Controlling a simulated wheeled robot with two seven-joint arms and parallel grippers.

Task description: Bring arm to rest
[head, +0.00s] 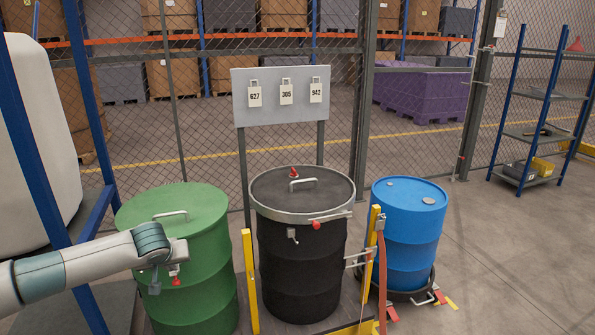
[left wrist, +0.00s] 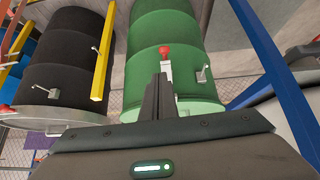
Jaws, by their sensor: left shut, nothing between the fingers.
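My left arm (head: 85,265) comes in from the left in the head view and reaches in front of the green drum (head: 211,275). In the left wrist view my left gripper (left wrist: 160,78) is shut and empty, its fingers pointing at the green drum (left wrist: 180,35). In the head view the fingers are not clearly visible. My right gripper is in neither view.
A black drum (head: 300,255) stands in the middle, with a blue drum (head: 410,235) to its right. Yellow posts (head: 251,280) stand between drums. A board (head: 269,107) with three numbered tags stands behind. A blue rack frame (head: 45,190) is near my arm. Open floor lies right.

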